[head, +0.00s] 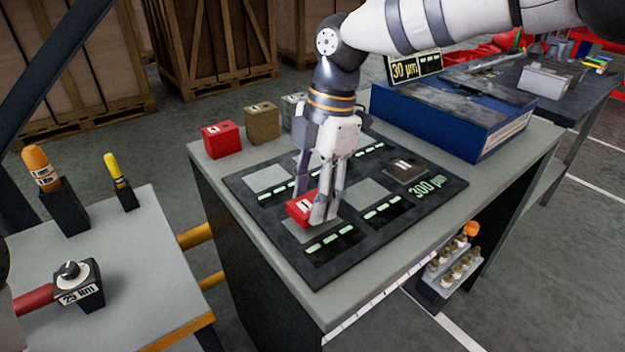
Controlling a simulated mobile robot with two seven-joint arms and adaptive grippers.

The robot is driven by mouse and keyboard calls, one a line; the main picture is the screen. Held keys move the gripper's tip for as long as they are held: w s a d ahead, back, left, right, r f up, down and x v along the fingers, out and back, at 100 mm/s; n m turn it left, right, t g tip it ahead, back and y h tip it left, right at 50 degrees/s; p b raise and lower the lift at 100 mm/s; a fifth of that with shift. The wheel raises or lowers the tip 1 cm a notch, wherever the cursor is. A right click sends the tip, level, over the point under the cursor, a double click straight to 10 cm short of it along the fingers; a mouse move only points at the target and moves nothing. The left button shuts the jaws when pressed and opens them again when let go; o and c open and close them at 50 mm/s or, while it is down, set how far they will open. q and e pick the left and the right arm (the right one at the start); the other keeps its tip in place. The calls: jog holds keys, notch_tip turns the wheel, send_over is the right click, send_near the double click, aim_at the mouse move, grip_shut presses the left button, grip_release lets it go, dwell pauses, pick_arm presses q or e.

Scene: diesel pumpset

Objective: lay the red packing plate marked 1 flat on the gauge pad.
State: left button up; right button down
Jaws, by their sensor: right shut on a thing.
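My right gripper (322,205) is shut on a red packing plate (299,209), with pale marks on its top that are partly hidden by the fingers. The plate is at a grey square pad (300,232) on the front left part of the black gauge board (272,226). I cannot tell whether the plate touches the pad or which square is the gauge pad. A dark plate marked II (405,171) lies on the board's right side, by the green "300 µm" text. My left gripper is not in view.
A red block (221,139), a brown block (262,122) and a grey block stand behind the board. A blue case (465,112) fills the bench's back right. A side table (140,270) at left holds a 25 Nm tool (78,285) and two upright handles.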

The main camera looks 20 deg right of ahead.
jog(key=shift+f, duration=0.35)
jog(key=shift+f, duration=0.4)
dwell(0.9)
jog(key=shift+f, duration=0.35)
jog(key=c, duration=0.8)
grip_release()
jog(key=shift+c, duration=0.2)
jog(key=v, duration=1.2)
jog(key=a+v, duration=0.1)
jog(key=v, duration=0.5)
jog(key=shift+s+p, duration=0.2)
jog(key=shift+p, duration=0.1)
